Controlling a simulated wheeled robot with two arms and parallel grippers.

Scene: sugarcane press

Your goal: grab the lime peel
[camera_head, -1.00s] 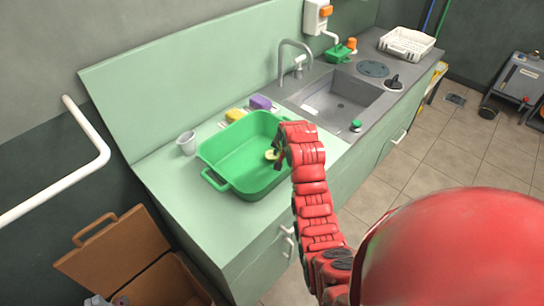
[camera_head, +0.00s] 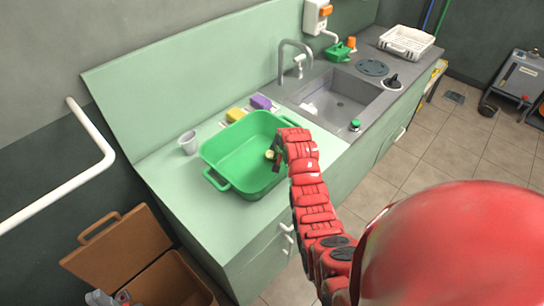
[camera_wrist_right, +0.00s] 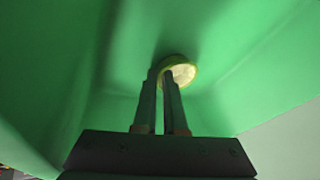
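The lime peel (camera_head: 269,154) is a small pale yellow-green cup inside the green basin (camera_head: 222,178), towards its right side. It also shows in the right wrist view (camera_wrist_right: 181,72), round with a light inside. My right gripper (camera_head: 277,158) reaches down into the basin at the peel. In the right wrist view its two fingers (camera_wrist_right: 161,74) are close together with a narrow gap, and the peel's left rim is at their tips, seemingly pinched there. Part of the peel is hidden behind the right finger. My left gripper is not in view.
A grey cup (camera_head: 188,143) stands left of the basin. A yellow sponge (camera_head: 235,115) and a purple sponge (camera_head: 261,103) lie behind it. A sink (camera_head: 340,98) with a faucet (camera_head: 295,62) is to the right. An open brown box (camera_head: 165,280) stands below left.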

